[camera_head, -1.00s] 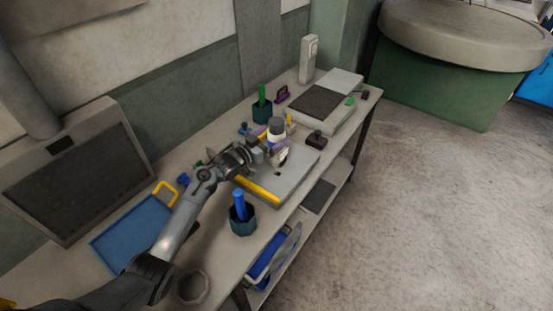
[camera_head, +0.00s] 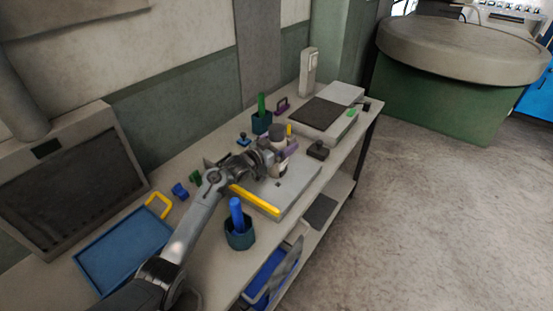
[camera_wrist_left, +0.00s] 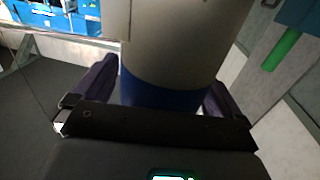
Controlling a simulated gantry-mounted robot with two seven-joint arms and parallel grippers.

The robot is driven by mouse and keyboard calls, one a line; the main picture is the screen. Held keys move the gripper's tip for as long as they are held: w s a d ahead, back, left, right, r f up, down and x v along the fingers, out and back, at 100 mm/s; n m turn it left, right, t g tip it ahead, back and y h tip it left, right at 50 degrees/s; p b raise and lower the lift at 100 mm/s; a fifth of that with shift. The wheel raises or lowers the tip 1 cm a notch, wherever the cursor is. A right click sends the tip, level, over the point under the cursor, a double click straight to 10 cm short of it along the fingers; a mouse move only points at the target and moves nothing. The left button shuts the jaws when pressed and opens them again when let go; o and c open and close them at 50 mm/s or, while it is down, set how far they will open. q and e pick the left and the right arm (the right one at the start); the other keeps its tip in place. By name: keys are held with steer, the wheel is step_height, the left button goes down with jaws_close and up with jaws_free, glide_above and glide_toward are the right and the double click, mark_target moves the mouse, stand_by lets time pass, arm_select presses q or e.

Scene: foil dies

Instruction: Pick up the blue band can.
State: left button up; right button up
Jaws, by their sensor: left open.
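The blue band can (camera_head: 278,132) has a dark grey top and a pale body and stands upright on a grey plate (camera_head: 300,177) on the bench. In the left wrist view its pale body (camera_wrist_left: 180,40) and blue band (camera_wrist_left: 160,92) fill the space between my fingers. My left gripper (camera_head: 285,150) reaches it from the left in the head view. Its purple-tipped jaws are open, one on each side of the can, at the height of the band. The arm and jaws hide part of the can in the head view. My right gripper is not in view.
A yellow bar (camera_head: 255,199) lies along the plate's front left. A dark cup with a blue handle (camera_head: 237,214) stands nearer, and a cup with a green handle (camera_head: 262,104) behind. A black block (camera_head: 318,150) is right of the plate. A blue tray (camera_head: 125,250) lies left.

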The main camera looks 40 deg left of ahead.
arm_select(q)
jaws_close()
steer(key=shift+r, duration=0.1)
stand_by(0.5)
